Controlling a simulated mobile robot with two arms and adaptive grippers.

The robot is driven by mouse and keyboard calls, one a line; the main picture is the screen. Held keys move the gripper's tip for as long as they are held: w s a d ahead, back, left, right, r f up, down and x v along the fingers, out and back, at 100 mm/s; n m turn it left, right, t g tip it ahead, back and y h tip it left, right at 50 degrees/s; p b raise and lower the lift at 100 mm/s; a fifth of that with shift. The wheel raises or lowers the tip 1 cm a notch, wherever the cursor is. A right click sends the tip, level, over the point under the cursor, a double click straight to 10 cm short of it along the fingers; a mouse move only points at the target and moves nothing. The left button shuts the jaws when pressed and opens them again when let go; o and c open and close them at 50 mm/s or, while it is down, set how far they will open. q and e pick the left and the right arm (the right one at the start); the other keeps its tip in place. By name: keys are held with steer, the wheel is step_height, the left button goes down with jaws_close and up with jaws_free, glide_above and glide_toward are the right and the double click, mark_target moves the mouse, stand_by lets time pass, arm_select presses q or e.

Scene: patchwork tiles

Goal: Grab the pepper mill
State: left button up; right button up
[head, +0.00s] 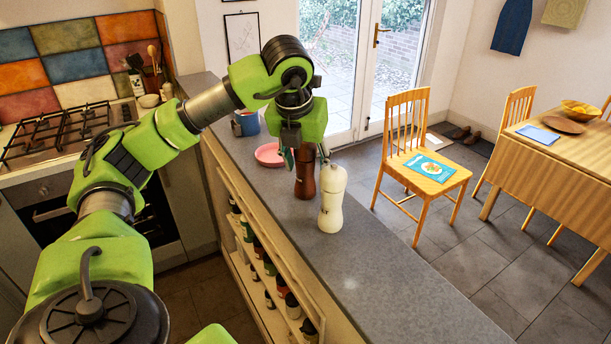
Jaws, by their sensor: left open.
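A dark brown mill (305,180), which looks like the pepper mill, stands upright on the grey counter (375,262). A white mill (331,205) stands upright just in front of it and to its right. My left gripper (306,153) points down at the brown mill's upper part, with its fingers open. The gripper hides the top of the brown mill. I cannot tell whether the fingers touch it. My right gripper is not in view.
A pink plate (270,155) and a blue mug (246,123) are on the counter behind the mills. The counter's near part is clear. Shelves with several jars (292,305) run below its left edge. A wooden chair (424,165) stands to the right.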

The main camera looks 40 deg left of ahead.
mark_target(308, 173)
arm_select(q)
steer(key=p+x, duration=0.1)
steer(key=x, duration=0.3)
steer(key=shift+s+f, duration=0.15)
jaws_close()
